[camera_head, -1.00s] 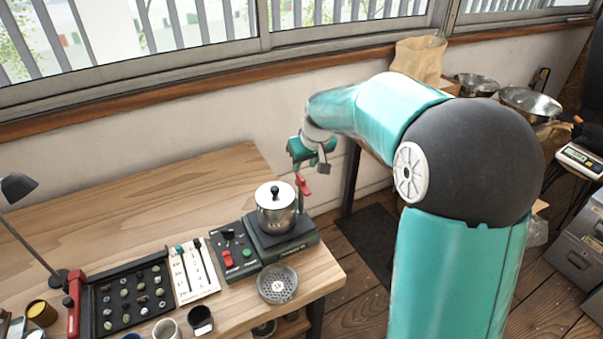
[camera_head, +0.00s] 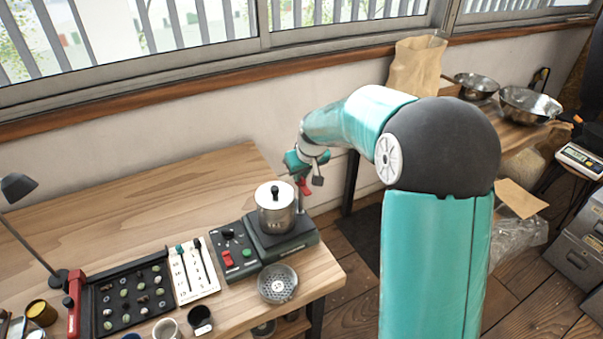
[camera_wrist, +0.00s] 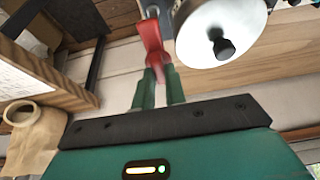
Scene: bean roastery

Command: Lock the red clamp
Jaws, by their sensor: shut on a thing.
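The red clamp (camera_head: 304,186) is at the back right of the dark machine (camera_head: 282,240), beside the metal pot with its lid (camera_head: 275,208). In the wrist view the red clamp (camera_wrist: 152,42) stands upright at the top middle, to the left of the pot lid (camera_wrist: 222,25). My gripper (camera_head: 302,180) comes down from above on the clamp. In the wrist view my gripper's green fingers (camera_wrist: 158,78) are shut on the clamp's lower end in the picture.
A perforated round dish (camera_head: 277,283) sits at the table's front right. A bean tray (camera_head: 128,299) and a white slider panel (camera_head: 193,271) lie to the left. The back of the wooden table (camera_head: 150,205) is clear. A paper bag (camera_head: 415,65) and metal bowls stand farther right.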

